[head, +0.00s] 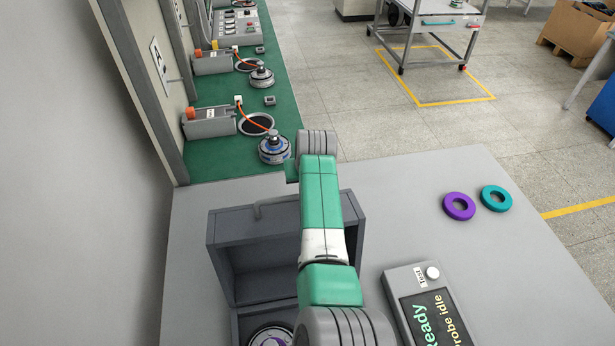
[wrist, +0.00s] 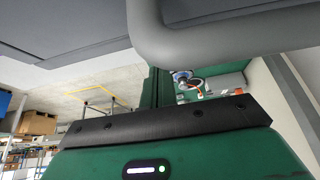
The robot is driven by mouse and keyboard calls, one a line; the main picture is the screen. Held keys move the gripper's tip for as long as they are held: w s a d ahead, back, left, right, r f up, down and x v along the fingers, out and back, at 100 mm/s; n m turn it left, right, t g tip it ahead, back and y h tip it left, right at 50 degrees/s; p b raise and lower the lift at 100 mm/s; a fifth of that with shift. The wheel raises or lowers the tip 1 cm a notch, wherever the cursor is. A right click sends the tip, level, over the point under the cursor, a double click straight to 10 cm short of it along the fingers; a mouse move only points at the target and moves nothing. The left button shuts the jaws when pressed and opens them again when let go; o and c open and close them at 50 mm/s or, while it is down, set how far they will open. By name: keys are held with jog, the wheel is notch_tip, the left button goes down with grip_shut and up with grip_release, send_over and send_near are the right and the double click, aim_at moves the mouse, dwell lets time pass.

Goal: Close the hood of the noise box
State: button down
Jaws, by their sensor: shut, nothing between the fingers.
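The noise box (head: 236,325) is a dark grey box on the light grey table, partly hidden by my arm. Its hood (head: 225,240) stands open and upright at the back, hollow side facing the head camera. A grey bar handle (head: 270,205) sits at the hood's top edge and runs behind my arm. In the wrist view the handle (wrist: 160,35) crosses the top, very close. My gripper (wrist: 158,85) is shut and empty, close to the handle; whether they touch I cannot tell. In the head view my gripper is mostly hidden by the arm.
A round motor with a purple ring (head: 268,338) sits in the box. A display unit (head: 425,310) stands at right, with a purple ring (head: 458,206) and a teal ring (head: 496,198) beyond. Motors and fixtures line the green bench (head: 225,165). The table's right side is mostly free.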

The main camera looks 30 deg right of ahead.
jog(key=shift+s+a+r+p, duration=0.1)
jog(key=shift+s+a+p, duration=0.2)
jog(key=shift+s+p, duration=0.45)
jog(key=shift+s+a+p, duration=0.3)
jog(key=shift+s+p, duration=0.15)
jog(key=shift+s, duration=0.5)
jog(key=shift+r, duration=0.1)
